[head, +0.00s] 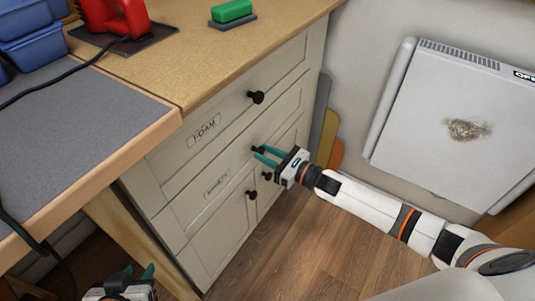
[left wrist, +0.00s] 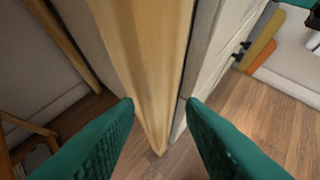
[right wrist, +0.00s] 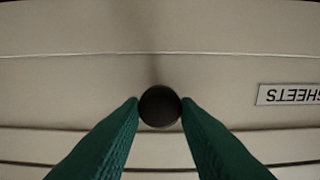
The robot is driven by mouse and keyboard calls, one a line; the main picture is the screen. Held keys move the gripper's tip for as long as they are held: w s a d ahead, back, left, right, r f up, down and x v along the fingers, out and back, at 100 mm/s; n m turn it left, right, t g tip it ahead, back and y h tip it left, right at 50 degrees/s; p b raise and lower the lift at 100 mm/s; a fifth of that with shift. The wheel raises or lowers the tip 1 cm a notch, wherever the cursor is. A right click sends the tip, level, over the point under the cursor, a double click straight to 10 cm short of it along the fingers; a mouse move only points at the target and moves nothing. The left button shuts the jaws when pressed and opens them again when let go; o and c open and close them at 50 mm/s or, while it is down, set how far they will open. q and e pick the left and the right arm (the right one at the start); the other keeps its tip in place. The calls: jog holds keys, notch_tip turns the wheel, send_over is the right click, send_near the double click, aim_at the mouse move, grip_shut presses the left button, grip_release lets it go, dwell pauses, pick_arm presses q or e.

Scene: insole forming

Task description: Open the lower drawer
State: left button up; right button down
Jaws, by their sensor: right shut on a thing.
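The cabinet has an upper drawer labelled FOAM with a black knob (head: 256,97). Below it is the lower drawer (head: 190,200), whose label reads SHEETS (right wrist: 290,94) upside down in the right wrist view. The lower drawer front looks flush with the cabinet. My right gripper (head: 262,153) has its teal fingers closed on the lower drawer's round black knob (right wrist: 160,106). The fingers touch the knob from both sides. My left gripper (head: 137,272) is low at the bottom left in the head view. Its fingers are apart and empty in the left wrist view (left wrist: 160,110).
Cabinet doors with black knobs (head: 251,195) are under the lower drawer. A wooden table leg (left wrist: 150,60) stands in front of my left gripper. A white wall heater (head: 450,125) is at the right. Wood floor (head: 275,255) before the cabinet is clear.

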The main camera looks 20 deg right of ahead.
jog(key=shift+s, duration=0.1)
